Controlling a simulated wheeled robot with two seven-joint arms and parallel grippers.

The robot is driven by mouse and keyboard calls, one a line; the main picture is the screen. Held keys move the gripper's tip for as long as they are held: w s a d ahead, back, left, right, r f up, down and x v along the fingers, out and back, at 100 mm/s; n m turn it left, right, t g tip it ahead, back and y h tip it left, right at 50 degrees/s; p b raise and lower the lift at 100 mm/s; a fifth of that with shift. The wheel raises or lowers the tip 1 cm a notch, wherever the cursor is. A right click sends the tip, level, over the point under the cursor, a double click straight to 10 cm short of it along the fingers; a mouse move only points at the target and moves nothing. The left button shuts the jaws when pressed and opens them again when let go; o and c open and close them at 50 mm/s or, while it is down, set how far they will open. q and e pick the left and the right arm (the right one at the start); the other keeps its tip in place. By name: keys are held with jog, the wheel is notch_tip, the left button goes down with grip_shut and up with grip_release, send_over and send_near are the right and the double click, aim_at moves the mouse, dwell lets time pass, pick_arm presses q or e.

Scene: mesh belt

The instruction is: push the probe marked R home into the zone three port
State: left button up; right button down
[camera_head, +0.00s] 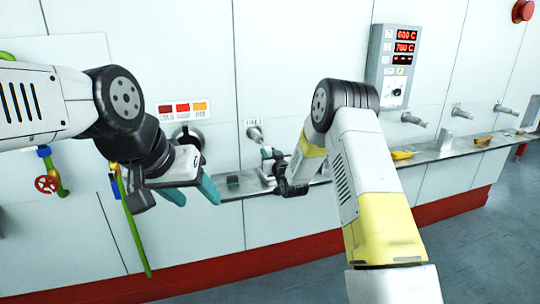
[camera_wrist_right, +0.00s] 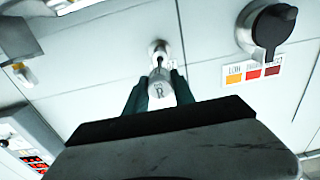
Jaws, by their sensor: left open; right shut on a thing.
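The probe marked R (camera_wrist_right: 160,92) is pale, with a dark R on its body. My right gripper (camera_wrist_right: 158,88) is shut on it with teal fingers on both sides. The probe's thin end points at a round metal port (camera_wrist_right: 158,50) in the wall, and I cannot tell whether it has entered. In the head view this port (camera_head: 255,133) sits under a small label, too small to read surely, with my right gripper (camera_head: 268,164) just below it. My left gripper (camera_head: 190,190) is open and empty, left of the port, in front of the wall.
A narrow metal shelf (camera_head: 455,147) runs along the wall, with a small dark block (camera_head: 233,181) and yellow items (camera_head: 402,155) on it. A control panel (camera_head: 393,68) and more ports (camera_head: 413,119) are to the right. A dark knob (camera_wrist_right: 272,27) is beside the port.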

aim_at(263, 144)
jog(key=shift+x, duration=4.2)
jog(key=c, duration=1)
grip_release()
jog(key=shift+o, duration=0.2)
jog(key=shift+v, duration=3.9)
